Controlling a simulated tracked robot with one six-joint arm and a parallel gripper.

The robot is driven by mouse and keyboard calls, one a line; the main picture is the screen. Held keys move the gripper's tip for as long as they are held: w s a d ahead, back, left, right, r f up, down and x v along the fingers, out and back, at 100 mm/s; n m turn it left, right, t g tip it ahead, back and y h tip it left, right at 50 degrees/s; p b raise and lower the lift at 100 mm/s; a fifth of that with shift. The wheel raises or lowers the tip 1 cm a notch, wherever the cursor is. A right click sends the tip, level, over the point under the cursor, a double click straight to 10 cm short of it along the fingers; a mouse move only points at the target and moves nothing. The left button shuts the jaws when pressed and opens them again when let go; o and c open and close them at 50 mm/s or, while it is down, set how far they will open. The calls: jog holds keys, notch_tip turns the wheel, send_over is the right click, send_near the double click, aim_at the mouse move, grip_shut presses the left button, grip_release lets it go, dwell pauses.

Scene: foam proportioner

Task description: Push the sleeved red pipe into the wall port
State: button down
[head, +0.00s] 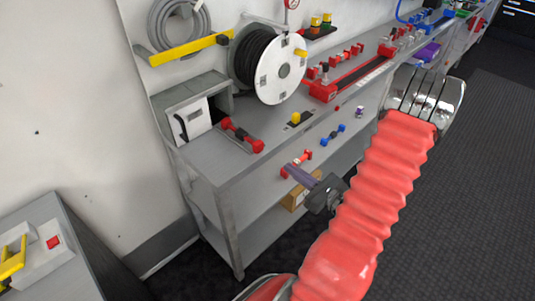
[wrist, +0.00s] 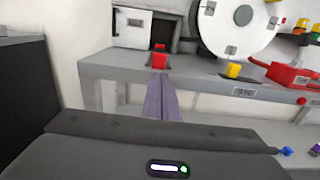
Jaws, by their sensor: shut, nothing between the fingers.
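The red pipe (head: 240,135) lies on a small stand on the bench. Its two red ends show in the head view, with a darker middle. Its near end (wrist: 159,58) faces me in the wrist view. Beyond it, a dark opening (head: 217,108) shows in the grey box by the wall, beside a white door; I take this as the port. The pipe's far end is close to it; whether it is inside I cannot tell. My gripper (head: 289,168) is shut and empty, its purple fingers (wrist: 161,84) pointing toward the pipe's near end, apparently apart from it.
A hose reel (head: 283,70) stands right of the box. A yellow knob (head: 295,118) sits on the bench near its front edge. A red-ended piece (head: 303,157) and a blue one (head: 333,135) show below that edge. A grey cabinet (head: 60,240) stands at lower left.

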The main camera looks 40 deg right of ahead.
aim_at(261, 147)
jog(key=shift+w+a, duration=0.2)
jog(key=shift+w, duration=5.35)
jog(key=shift+w+d, duration=0.1)
